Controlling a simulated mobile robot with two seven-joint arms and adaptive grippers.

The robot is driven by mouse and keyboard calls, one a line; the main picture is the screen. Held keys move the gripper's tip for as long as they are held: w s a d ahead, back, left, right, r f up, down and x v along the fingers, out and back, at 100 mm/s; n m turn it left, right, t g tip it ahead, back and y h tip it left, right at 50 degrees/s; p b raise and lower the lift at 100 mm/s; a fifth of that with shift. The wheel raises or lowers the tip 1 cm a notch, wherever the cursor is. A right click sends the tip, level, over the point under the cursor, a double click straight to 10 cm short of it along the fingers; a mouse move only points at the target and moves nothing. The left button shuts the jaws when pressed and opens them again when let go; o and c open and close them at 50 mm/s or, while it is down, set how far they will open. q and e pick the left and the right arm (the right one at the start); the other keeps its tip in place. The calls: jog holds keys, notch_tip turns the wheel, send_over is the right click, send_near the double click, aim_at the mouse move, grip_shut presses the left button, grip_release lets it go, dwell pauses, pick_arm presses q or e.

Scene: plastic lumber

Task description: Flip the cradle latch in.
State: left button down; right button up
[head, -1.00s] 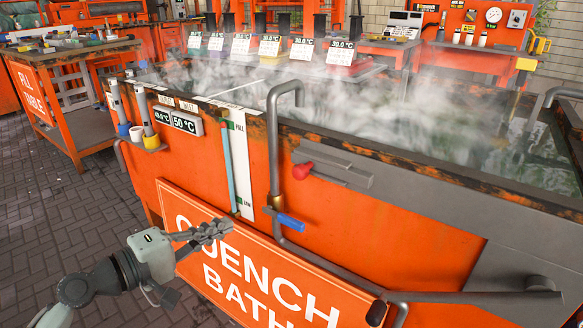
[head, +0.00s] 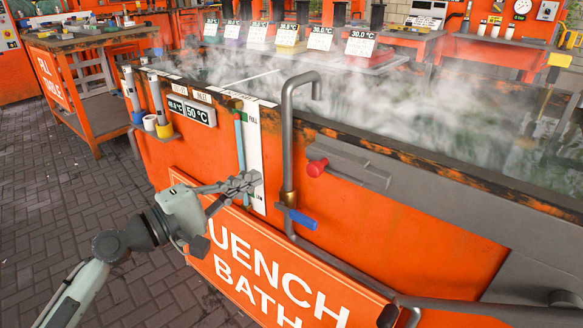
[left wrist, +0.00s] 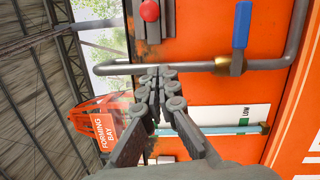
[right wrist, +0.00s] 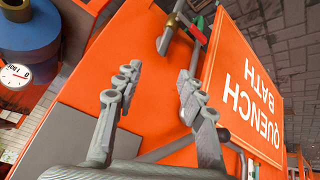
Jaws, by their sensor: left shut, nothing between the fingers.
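A red knob (head: 317,167) on a grey sliding bar (head: 350,168) is on the orange front wall of the quench bath; it looks like the cradle latch. The red knob also shows at the top of the left wrist view (left wrist: 149,10). My left gripper (head: 254,182) is shut and empty, in front of the white level strip, left of and a little below the knob, apart from it. In the left wrist view its closed fingertips (left wrist: 158,72) overlap the grey pipe; contact cannot be told. My right gripper (right wrist: 160,75) is open and empty, outside the head view.
A grey pipe (head: 287,130) with a blue valve handle (head: 302,219) stands between my left gripper and the knob. The quench bath sign (head: 265,262) is below. Steam rises over the tank. Tube holders (head: 157,110) are at the left corner.

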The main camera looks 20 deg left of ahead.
aim_at(339, 171)
pick_arm(q)
jog(key=w+d+p, duration=0.2)
jog(key=w+d, duration=0.2)
jog(key=d, duration=0.3)
jog(key=shift+w+r+p, duration=0.15)
jog(key=shift+r+p, duration=0.2)
jog(key=shift+r, duration=0.05)
pick_arm(e)
jog(key=s+d+f+g+h, duration=0.1)
jog(key=s+d+f+g, duration=0.2)
jog(key=s+f, duration=0.1)
jog(key=shift+d+f+m, duration=0.3)
jog(key=shift+d+f, duration=0.1)
jog(key=shift+f, duration=0.35)
pick_arm(q)
jog(key=d, duration=0.1)
jog(key=s+d+p, duration=0.1)
jog(key=d, duration=0.1)
jog(key=d+p, duration=0.1)
jog(key=shift+s+d, duration=0.2)
jog(key=shift+s, duration=0.1)
pick_arm(e)
jog(key=shift+g, duration=0.4)
jog(key=x, duration=0.4)
jog(key=a+x, duration=0.1)
jog(key=shift+s+f, duration=0.25)
jog(key=shift+f, duration=0.3)
